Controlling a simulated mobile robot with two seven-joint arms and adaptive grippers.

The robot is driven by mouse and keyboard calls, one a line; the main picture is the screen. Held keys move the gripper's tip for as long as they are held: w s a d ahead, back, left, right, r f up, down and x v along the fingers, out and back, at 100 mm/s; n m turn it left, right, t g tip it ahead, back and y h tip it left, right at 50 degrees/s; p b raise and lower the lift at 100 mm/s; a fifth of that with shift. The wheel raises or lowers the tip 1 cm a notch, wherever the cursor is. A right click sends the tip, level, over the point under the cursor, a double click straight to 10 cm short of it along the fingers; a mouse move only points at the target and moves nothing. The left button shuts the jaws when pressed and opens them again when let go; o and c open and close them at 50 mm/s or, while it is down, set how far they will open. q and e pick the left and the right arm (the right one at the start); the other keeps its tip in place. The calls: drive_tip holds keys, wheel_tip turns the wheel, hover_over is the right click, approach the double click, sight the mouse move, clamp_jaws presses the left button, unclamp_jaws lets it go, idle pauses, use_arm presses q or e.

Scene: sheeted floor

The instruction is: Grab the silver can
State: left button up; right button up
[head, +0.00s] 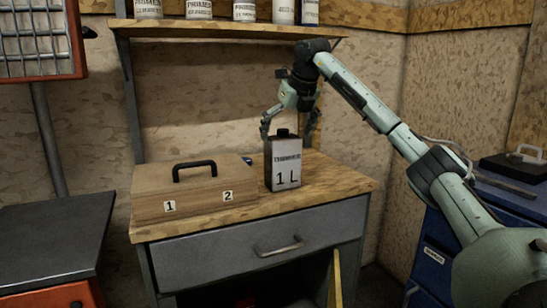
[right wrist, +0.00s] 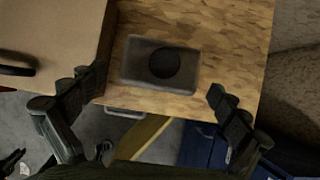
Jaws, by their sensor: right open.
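The silver can (head: 286,165) stands upright on the wooden bench top, with a dark cap and a "1 L" label. In the right wrist view the can (right wrist: 134,66) shows from above, with its round black cap. My right gripper (head: 291,128) is open above the can, its fingers on either side of the can's top. In the right wrist view the open fingers (right wrist: 155,95) lie left and right of the can, with gaps to both sides. No contact shows. My left gripper is not in view.
A wooden box (head: 155,191) with a black handle stands close left of the can. A shelf (head: 225,28) with several cans hangs above the bench (head: 345,182). A blue cabinet (head: 430,240) stands at the right. The bench right of the can is clear.

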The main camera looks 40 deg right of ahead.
sight(283, 160)
drive_tip(key=shift+w+d+f, duration=0.15)
drive_tip(key=shift+w+f, duration=0.25)
drive_tip(key=shift+w, duration=0.05)
drive_tip(key=x, duration=0.6)
drive_tip(key=shift+w+f, duration=0.1)
drive_tip(key=shift+f, duration=0.25)
drive_tip(key=shift+r, duration=0.1)
drive_tip(key=c, duration=1.8)
